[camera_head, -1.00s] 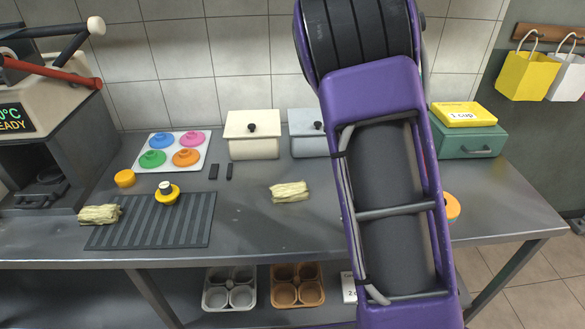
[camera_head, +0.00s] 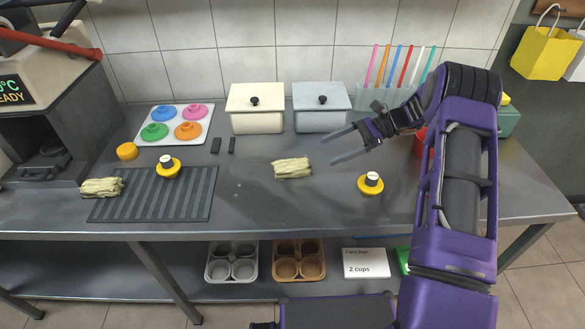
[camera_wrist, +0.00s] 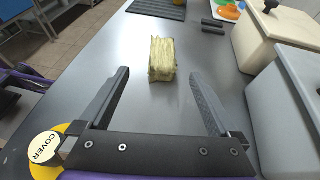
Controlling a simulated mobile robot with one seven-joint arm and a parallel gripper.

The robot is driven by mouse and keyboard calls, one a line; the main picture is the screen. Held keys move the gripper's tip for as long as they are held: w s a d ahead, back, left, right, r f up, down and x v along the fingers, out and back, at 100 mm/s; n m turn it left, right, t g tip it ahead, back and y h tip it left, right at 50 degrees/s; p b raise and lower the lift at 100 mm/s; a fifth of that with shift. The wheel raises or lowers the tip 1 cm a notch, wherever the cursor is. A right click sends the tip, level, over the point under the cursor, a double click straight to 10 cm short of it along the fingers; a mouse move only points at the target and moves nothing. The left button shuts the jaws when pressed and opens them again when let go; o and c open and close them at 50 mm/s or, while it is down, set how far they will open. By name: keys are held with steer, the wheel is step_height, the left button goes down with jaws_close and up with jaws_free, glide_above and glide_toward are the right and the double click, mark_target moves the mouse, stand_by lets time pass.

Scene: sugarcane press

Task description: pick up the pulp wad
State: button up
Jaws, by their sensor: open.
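A pale yellow-green fibrous pulp wad (camera_head: 292,168) lies on the grey counter, right of the ribbed mat. It also shows in the wrist view (camera_wrist: 162,60), beyond my fingertips and roughly between their lines. A second similar wad (camera_head: 102,187) lies at the left end of the counter, by the mat's left edge. My gripper (camera_head: 343,146) is open and empty, to the right of the middle wad and apart from it. In the wrist view its two fingers (camera_wrist: 160,82) are spread wide.
A white-knobbed yellow cover (camera_head: 371,184) sits right of the wad. Cream (camera_head: 256,112) and grey-blue (camera_head: 321,110) lidded boxes stand behind. The ribbed mat (camera_head: 150,206) lies left. A rack with coloured straws (camera_head: 388,95) is behind my gripper. The counter around the middle wad is clear.

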mark_target(294, 164)
steer(key=x, duration=0.7)
steer(key=shift+a+f, duration=0.1)
steer(key=shift+a, duration=0.1)
steer(key=x, duration=0.5)
steer(key=shift+w+a, duration=0.1)
steer(key=shift+w, duration=0.15)
steer(key=c, duration=1.4)
